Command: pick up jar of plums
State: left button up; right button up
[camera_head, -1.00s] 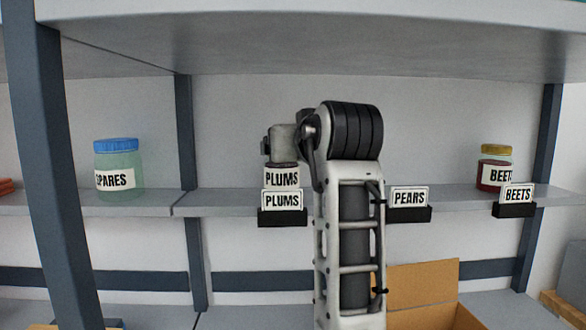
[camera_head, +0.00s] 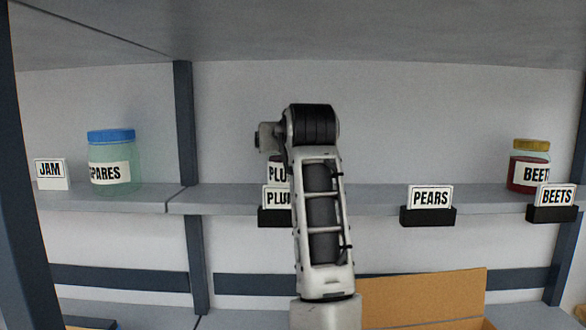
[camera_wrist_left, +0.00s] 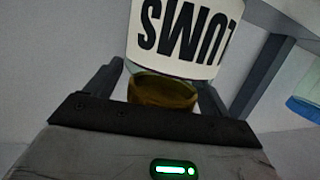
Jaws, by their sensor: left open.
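The jar of plums (camera_head: 277,172) stands on the shelf behind the PLUMS tag (camera_head: 273,197). In the head view only the left part of its label shows; my arm hides the rest. In the left wrist view the jar (camera_wrist_left: 185,35) appears upside down, with its white label and dark brownish lid end close to my gripper. My left gripper (camera_wrist_left: 160,88) is open, with one finger on each side of the lid end. I cannot tell whether the fingers touch it. In the head view this gripper is hidden by the arm. My right gripper is not in view.
A blue-lidded SPARES jar (camera_head: 112,143) and a JAM tag (camera_head: 51,172) are on the left. A PEARS tag (camera_head: 429,197) with empty shelf behind it and a BEETS jar (camera_head: 531,172) are on the right. A shelf board (camera_head: 390,40) hangs above; a cardboard box (camera_head: 425,300) is below.

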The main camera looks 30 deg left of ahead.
pick_arm(q)
jog(key=shift+w+a, duration=0.1)
jog(key=shift+s+r, duration=0.1)
jog(key=shift+s, duration=0.1)
jog(key=shift+c, duration=1.2)
jog(key=c, duration=1)
jog(key=shift+c, duration=1.2)
jog(key=shift+r, duration=0.1)
